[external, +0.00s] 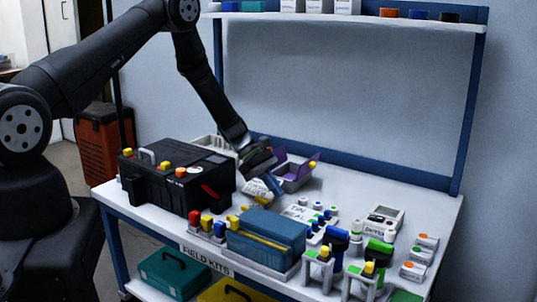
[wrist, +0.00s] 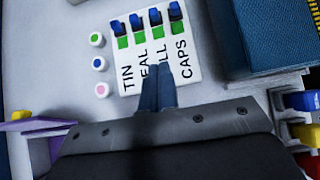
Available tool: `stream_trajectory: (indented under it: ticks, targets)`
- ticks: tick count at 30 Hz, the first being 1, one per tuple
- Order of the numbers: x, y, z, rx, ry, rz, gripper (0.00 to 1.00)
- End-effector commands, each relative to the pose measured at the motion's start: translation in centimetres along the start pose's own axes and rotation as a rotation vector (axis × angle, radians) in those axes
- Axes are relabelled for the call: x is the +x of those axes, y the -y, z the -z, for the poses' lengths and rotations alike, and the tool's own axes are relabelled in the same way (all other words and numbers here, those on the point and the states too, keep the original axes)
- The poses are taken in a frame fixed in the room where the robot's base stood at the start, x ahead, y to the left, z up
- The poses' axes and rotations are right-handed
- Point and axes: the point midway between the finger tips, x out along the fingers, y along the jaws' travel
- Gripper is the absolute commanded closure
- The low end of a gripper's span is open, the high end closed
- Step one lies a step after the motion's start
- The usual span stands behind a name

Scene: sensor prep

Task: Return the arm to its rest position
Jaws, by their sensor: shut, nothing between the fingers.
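The board also shows in the external view (external: 297,212), just right of the fingers. I cannot tell how high the fingertips are above the bench. My arm (external: 205,80) reaches in from the left, bent downward at the elbow.
A black case (external: 165,190) stands left of my gripper. A blue box (external: 265,230) is in front. The purple-lidded tray (external: 297,178) is close behind. Bottles and a meter (external: 384,220) stand to the right. A shelf (external: 350,19) crosses above; the bench's back right is clear.

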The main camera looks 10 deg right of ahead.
Motion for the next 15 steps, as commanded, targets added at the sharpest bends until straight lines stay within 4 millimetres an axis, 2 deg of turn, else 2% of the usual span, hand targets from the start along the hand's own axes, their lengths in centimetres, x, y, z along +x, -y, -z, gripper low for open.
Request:
stream_trajectory:
  ticks: [3,6,15]
  targets:
    - [-2.6,-0.1,0.0,-0.001,0.000,-0.003,1.00]
    - [0.3,0.1,0.0,0.000,0.001,0.006,1.00]
    - [6.3,0.1,0.0,0.001,0.001,0.004,1.00]
